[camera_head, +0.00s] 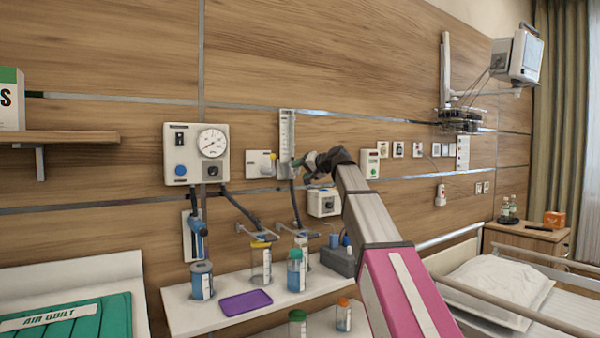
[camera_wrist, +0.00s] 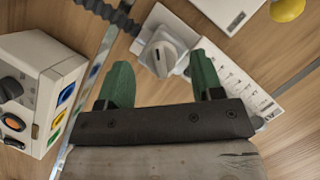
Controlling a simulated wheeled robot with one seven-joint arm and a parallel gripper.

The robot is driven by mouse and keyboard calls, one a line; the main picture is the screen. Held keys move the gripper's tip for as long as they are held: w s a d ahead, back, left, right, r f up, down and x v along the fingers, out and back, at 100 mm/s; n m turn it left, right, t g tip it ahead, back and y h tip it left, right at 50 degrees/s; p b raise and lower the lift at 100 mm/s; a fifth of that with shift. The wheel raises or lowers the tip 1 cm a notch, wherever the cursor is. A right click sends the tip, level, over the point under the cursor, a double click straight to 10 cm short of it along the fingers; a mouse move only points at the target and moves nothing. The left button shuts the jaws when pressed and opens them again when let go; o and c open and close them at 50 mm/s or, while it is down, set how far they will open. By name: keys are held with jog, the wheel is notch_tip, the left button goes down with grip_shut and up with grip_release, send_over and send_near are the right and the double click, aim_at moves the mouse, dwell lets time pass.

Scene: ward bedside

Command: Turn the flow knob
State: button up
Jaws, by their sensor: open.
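The flow knob (camera_wrist: 163,51) is a light grey knob with a dark pointer mark, on the white flowmeter body (camera_wrist: 238,88) fixed to the wood wall. In the wrist view it sits ahead of my gripper (camera_wrist: 160,78), roughly between the two green fingertips. The fingers are apart with nothing between them that I can see gripped. In the head view my gripper (camera_head: 310,163) is at the lower end of the upright flowmeter (camera_head: 287,135), and the knob is hidden or too small to make out there.
A gauge panel (camera_head: 196,153) is on the wall to the left. A white box (camera_wrist: 38,90) with a dark dial and coloured labels is close on the left in the wrist view. Below, a white shelf (camera_head: 190,316) holds jars and a purple tray (camera_head: 245,302). A dark corrugated hose (camera_wrist: 108,12) runs beside the knob.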

jog(key=shift+w+a+f, duration=0.15)
jog(key=shift+w+a, duration=0.25)
jog(key=shift+a, duration=0.05)
jog(key=c, duration=0.9)
